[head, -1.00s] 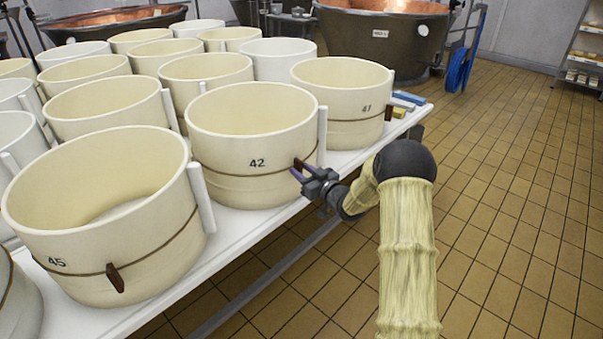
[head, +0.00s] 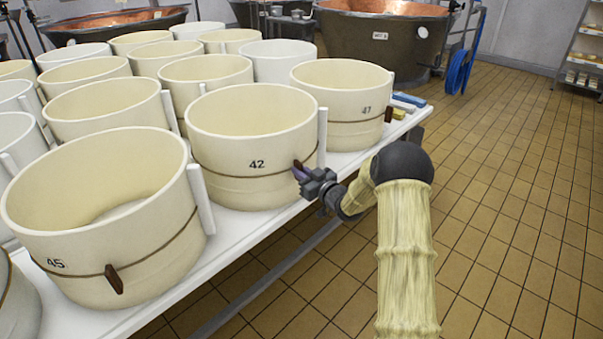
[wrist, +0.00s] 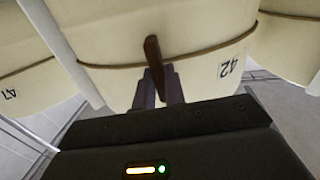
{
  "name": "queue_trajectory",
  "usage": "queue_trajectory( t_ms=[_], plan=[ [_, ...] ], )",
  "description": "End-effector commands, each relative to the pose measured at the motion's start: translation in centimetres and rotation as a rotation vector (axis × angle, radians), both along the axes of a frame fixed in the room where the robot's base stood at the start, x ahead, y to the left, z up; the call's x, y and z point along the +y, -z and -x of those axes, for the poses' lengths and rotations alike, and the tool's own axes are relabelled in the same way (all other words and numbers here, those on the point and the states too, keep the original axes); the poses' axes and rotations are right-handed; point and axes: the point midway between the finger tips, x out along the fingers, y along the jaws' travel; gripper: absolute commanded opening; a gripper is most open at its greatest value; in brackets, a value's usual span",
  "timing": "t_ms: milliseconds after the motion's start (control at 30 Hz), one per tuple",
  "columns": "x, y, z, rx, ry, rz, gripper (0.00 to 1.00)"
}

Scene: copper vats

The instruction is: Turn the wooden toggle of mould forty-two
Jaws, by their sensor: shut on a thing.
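Mould forty-two (head: 235,185) is a cream round tub with a dark cord around it and the number 42 on its side. It stands near the front edge of the white table. Its brown wooden toggle (wrist: 153,58) sits at the cord and shows upright in the wrist view. My gripper (head: 301,173) is at the mould's right front, its fingers at the toggle. In the wrist view the fingers (wrist: 160,88) are closed around the toggle's lower part, which they partly hide. The mould also shows in the wrist view (wrist: 110,88), with its number turned over.
Mould 45 (head: 150,255) stands to the left and mould 47 (head: 345,110) to the right, each with its own toggle. White upright bars stand between the moulds. The white table (head: 232,238) is crowded with several tubs. The tiled floor at right is open.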

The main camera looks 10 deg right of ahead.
Motion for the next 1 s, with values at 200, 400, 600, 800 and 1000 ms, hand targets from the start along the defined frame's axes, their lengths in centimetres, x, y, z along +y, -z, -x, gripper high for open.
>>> queue_trajectory(
  t_ms=[200, 400, 600, 800, 1000],
  plan=[
    [0.04, 0.21, 0.03, -0.051, 0.000, 0.095, 0.00],
    [0.13, 0.33, 0.08, -0.124, 0.001, 0.231, 0.00],
    [0.27, 0.45, 0.15, -0.211, 0.001, 0.394, 0.00],
    [0.36, 0.60, 0.20, -0.301, 0.001, 0.564, 0.00],
    [0.49, 0.74, 0.26, -0.390, 0.001, 0.730, 0.00]
  ],
)
